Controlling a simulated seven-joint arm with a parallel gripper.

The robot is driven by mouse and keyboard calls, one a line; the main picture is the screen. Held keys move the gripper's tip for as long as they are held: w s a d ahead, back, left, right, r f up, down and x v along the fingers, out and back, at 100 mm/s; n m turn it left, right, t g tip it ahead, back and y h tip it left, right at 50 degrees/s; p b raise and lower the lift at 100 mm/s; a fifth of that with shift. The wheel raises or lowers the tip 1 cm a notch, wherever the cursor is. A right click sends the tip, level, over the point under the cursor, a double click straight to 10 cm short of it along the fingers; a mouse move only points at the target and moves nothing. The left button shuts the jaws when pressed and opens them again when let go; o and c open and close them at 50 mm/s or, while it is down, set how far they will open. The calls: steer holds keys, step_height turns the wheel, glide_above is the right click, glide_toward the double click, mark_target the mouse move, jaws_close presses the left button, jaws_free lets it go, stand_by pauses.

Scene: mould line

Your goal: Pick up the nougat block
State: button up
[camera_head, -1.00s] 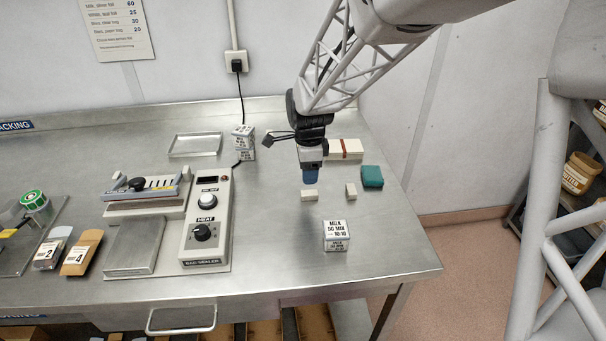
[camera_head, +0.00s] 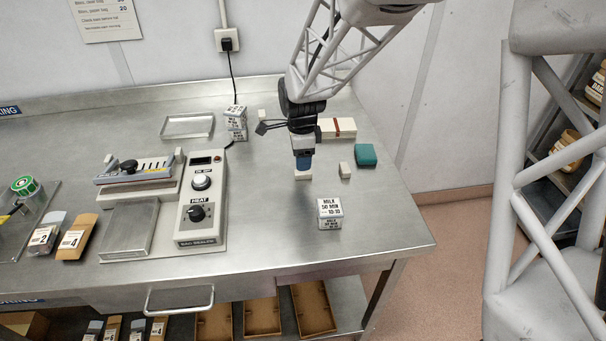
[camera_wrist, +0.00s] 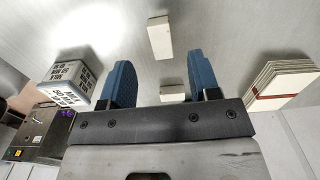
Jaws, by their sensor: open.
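Small cream blocks lie on the steel bench; I cannot tell for sure which one is the nougat block. One cream block (camera_head: 303,176) is right under my gripper (camera_head: 303,165) in the head view, its upper part hidden by the blue fingers. In the wrist view, a cream block (camera_wrist: 172,97) shows between the open blue fingers of my gripper (camera_wrist: 153,85), partly hidden by the gripper body. Nothing is gripped. A second cream block (camera_head: 345,170) stands just to the right, and a third (camera_head: 262,114) lies further back.
A red-banded cream pack (camera_head: 337,130) and a teal block (camera_head: 366,155) lie to the right. A labelled box (camera_head: 329,212) stands in front, and a labelled stack (camera_head: 235,122) at back left. The bag sealer (camera_head: 202,205) is to the left. The bench's front right is clear.

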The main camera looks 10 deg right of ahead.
steer(key=shift+f, duration=0.15)
steer(key=shift+f, duration=2.45)
steer(key=c, duration=1)
steer(key=shift+r, duration=0.15)
step_height(320, 180, up, 18)
